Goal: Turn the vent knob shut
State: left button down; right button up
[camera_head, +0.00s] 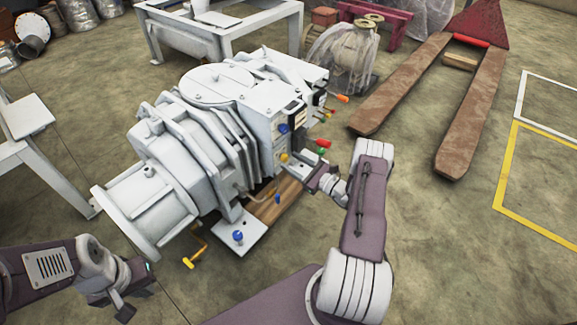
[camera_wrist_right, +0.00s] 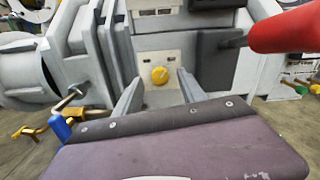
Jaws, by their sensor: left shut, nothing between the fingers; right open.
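A yellow knob (camera_head: 284,157) sits low on the side panel of the grey vacuum machine (camera_head: 215,125); which knob is the vent knob is not labelled legibly. In the right wrist view the yellow knob (camera_wrist_right: 159,75) is on a pale plate, framed between my two fingers. My right gripper (camera_head: 314,178) is open beside the panel, with its fingers (camera_wrist_right: 160,88) pointing at the knob on either side of it. Contact with the knob cannot be told. My left gripper (camera_head: 137,290) is shut and empty at lower left, apart from the machine.
A red handle (camera_wrist_right: 285,32) juts out close to the right gripper's upper right. A blue knob (camera_head: 284,128) is above the yellow one. A yellow crank (camera_head: 196,252) and another blue knob (camera_head: 238,236) are near the machine's base. Open floor lies right, beside a pallet jack (camera_head: 400,85).

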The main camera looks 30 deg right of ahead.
jog(key=shift+b+x, duration=0.3)
jog(key=shift+x, duration=0.7)
grip_shut()
jog(key=n+p, duration=0.1)
jog(key=n, duration=0.2)
jog(key=shift+r+n+p, duration=0.1)
jog(key=shift+n+p, duration=0.2)
jog(key=shift+p, duration=0.1)
jog(key=n+p, duration=0.1)
jog(key=n, duration=0.3)
jog(key=shift+n+p, duration=0.3)
jog(key=shift+p, duration=0.05)
jog(key=n+p, duration=0.1)
jog(key=n, duration=0.3)
jog(key=shift+s+p, duration=0.1)
jog(key=shift+p, duration=0.2)
jog(key=shift+n+p, duration=0.6)
jog(key=shift+n, duration=1.3)
jog(key=shift+f, duration=0.25)
